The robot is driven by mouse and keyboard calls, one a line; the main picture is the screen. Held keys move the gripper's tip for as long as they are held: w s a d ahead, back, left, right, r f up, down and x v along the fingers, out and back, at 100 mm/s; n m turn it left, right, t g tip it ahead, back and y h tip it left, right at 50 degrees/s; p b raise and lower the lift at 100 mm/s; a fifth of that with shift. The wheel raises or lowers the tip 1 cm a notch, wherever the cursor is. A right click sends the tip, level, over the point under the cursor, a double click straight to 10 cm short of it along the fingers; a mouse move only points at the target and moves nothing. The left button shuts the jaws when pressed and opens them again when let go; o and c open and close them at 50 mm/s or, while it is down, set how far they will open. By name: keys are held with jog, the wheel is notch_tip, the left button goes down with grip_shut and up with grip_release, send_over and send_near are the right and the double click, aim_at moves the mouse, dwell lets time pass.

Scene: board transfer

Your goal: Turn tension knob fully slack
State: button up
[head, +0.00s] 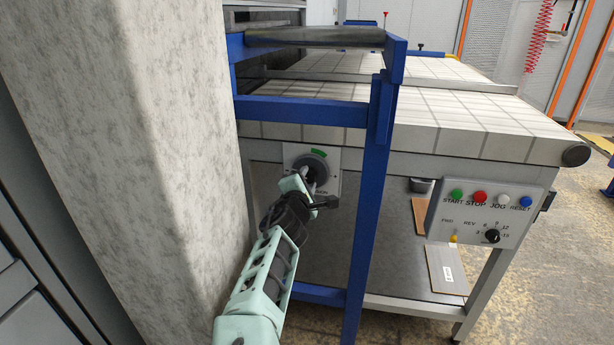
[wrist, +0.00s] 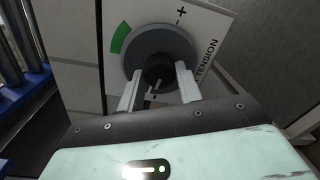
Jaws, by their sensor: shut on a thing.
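The tension knob is a dark grey disc with a black grip on a pale panel (head: 327,190) under the tiled table. In the head view the knob (head: 313,163) is partly covered by my gripper (head: 308,178). In the wrist view the knob (wrist: 158,50) is seen close, with a plus sign, the word TENSION and a green arc (wrist: 120,38) on its panel. My gripper (wrist: 160,82) is shut on the black grip, one finger on each side. A white line shows on the grip, pointing down towards my gripper. The far side of the grip is hidden.
A blue post (head: 366,215) stands just right of the knob panel. A large grey pillar (head: 130,150) stands close on the left. A control box (head: 487,212) with coloured buttons hangs further right. Boards (head: 447,268) lie on the shelf below.

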jog(key=shift+a+n+p, duration=0.1)
jog(key=shift+n+p, duration=0.75)
jog(key=shift+n, duration=0.75)
jog(key=shift+f+n, duration=0.1)
jog(key=shift+n, duration=0.2)
jog(key=o, duration=1)
jog(key=p+v, duration=0.1)
jog(key=v, duration=1.1)
